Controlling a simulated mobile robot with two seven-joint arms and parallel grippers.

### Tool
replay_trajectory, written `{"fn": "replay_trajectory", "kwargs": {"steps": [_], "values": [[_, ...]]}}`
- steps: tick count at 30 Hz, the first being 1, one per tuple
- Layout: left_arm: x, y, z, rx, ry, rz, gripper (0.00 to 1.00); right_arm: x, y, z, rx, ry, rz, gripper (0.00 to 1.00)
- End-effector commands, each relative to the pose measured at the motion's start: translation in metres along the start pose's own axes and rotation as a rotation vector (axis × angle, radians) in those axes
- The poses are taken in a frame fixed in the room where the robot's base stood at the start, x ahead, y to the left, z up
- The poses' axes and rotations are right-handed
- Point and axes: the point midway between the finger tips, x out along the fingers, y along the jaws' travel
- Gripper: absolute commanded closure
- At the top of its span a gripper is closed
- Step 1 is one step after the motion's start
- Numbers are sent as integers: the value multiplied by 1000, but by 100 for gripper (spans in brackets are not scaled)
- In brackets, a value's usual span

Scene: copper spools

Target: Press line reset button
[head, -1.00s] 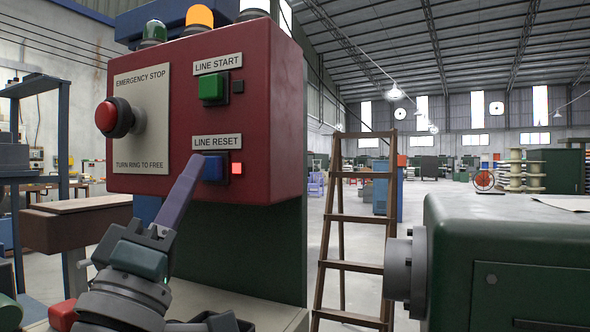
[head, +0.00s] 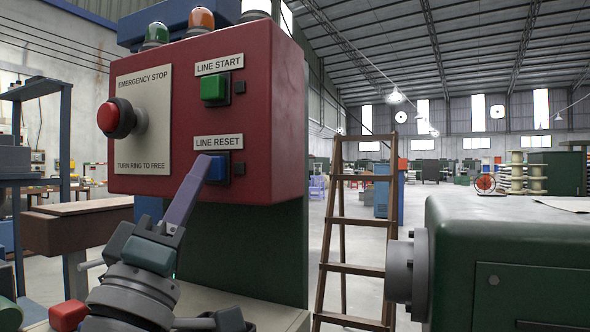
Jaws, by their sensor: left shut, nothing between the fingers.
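The blue line reset button (head: 218,169) sits on the lower right of the red control box's (head: 275,150) front, under a "LINE RESET" label. My left gripper (head: 204,160) is shut and empty, its purple fingers pointing up at the button. Its tip overlaps the button's left edge in the head view; I cannot tell whether it touches. The green line start button (head: 213,89) is above. The red emergency stop knob (head: 116,118) is at the left. My right gripper is not in view.
Signal lamps, including an unlit orange one (head: 201,20), stand on the box. A wooden ladder (head: 345,230) leans to the right. A green machine (head: 505,260) fills the lower right. A brown-topped bench (head: 75,227) is at the left.

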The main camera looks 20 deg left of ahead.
Motion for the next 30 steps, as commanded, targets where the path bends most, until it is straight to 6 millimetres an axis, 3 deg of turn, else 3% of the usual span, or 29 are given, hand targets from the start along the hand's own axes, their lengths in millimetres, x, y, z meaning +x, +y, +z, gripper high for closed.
{"fn": "replay_trajectory", "kwargs": {"steps": [30], "values": [[-12, 9, -9, 0, -1, 0, 100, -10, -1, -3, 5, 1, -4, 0]]}}
